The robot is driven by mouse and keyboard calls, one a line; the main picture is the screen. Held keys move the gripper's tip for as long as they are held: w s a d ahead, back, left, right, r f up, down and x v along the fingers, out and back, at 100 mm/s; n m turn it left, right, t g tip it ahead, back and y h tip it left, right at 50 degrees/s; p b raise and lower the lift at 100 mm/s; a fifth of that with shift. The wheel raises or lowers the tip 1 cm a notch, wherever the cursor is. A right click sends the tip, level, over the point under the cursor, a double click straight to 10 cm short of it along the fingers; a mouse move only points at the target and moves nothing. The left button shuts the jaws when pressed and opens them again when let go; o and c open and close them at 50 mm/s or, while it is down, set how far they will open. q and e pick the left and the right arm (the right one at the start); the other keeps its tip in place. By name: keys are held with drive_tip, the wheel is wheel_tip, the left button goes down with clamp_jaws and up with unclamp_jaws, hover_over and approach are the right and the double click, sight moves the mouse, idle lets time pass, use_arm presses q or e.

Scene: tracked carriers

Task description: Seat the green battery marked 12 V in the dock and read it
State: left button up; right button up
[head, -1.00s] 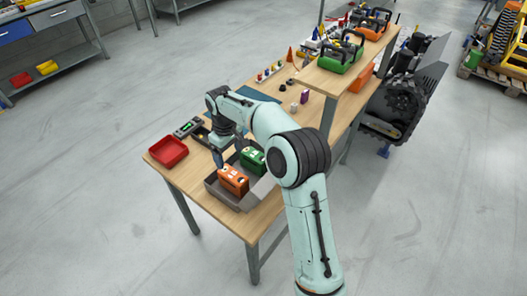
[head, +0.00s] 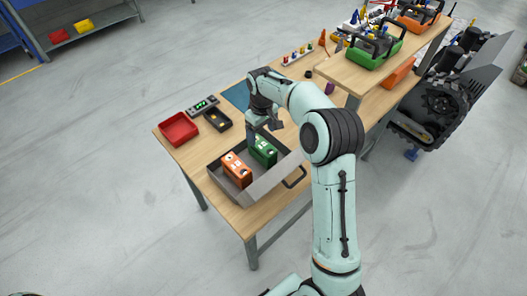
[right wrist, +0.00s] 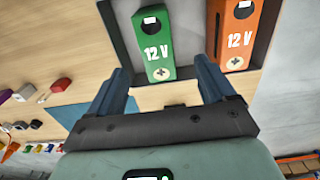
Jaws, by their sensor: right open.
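A green battery (head: 264,152) stands in a grey crate (head: 268,184) on the wooden table, beside an orange battery (head: 236,170). In the right wrist view the green battery (right wrist: 153,42) and the orange one (right wrist: 239,36) both read 12 V. My right gripper (head: 263,138) is open just above the green battery; in the right wrist view its fingers (right wrist: 161,72) stand apart on either side of the battery's lower end, holding nothing. A small dark tray (head: 218,119), possibly the dock, lies beside a device with a green display (head: 204,103). My left gripper is not in view.
A red bin (head: 178,129) sits at the table's left corner. A blue mat (head: 237,95) lies behind my right gripper. A raised shelf (head: 345,76) at the right carries a green tool carrier (head: 375,49) and an orange one.

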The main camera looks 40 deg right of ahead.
sight(262, 145)
drive_tip(key=f, duration=0.9)
drive_tip(key=shift+w+d, duration=0.15)
drive_tip(key=shift+d, duration=0.1)
clamp_jaws()
drive_tip(key=shift+w+r, duration=0.1)
